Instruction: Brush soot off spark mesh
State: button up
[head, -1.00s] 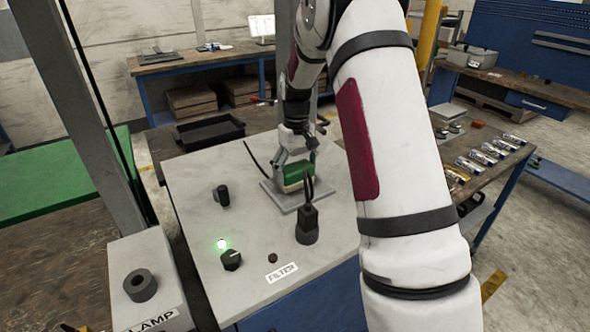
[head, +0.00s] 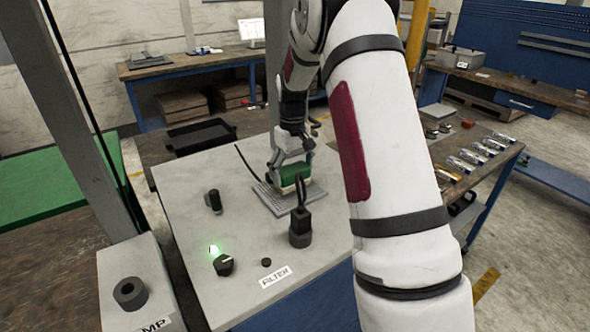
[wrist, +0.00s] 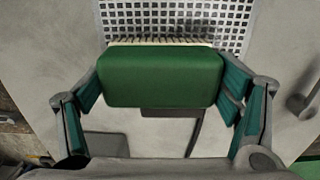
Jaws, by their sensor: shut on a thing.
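The green brush (head: 294,178) is held in my gripper (head: 291,160) over the grey spark mesh (head: 268,198) on the cabinet top. In the wrist view the green block of the brush (wrist: 160,78) sits between the two fingers of my gripper (wrist: 165,85), which are shut on its sides. Its pale bristles point toward the mesh (wrist: 115,15), a light grid of square holes. Some darker patches show on the grid near the top middle; I cannot tell soot from shadow there. The brush hides part of the mesh. Whether the bristles touch it is unclear.
A black plug-like post (head: 300,228) stands close in front of the mesh. A black knob (head: 223,265), a lit green lamp (head: 214,249) and a black handle (head: 213,201) are on the cabinet top (head: 190,175). A black tray (head: 200,136) lies behind.

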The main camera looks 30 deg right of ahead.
jog(key=shift+a+f, duration=0.1)
jog(key=shift+a, duration=0.75)
jog(key=shift+a, duration=0.15)
jog(key=shift+a+p, duration=0.3)
jog(key=shift+a, duration=0.8)
jog(key=shift+d, duration=1.3)
jog(key=shift+d+b, duration=0.5)
jog(key=shift+d, duration=0.75)
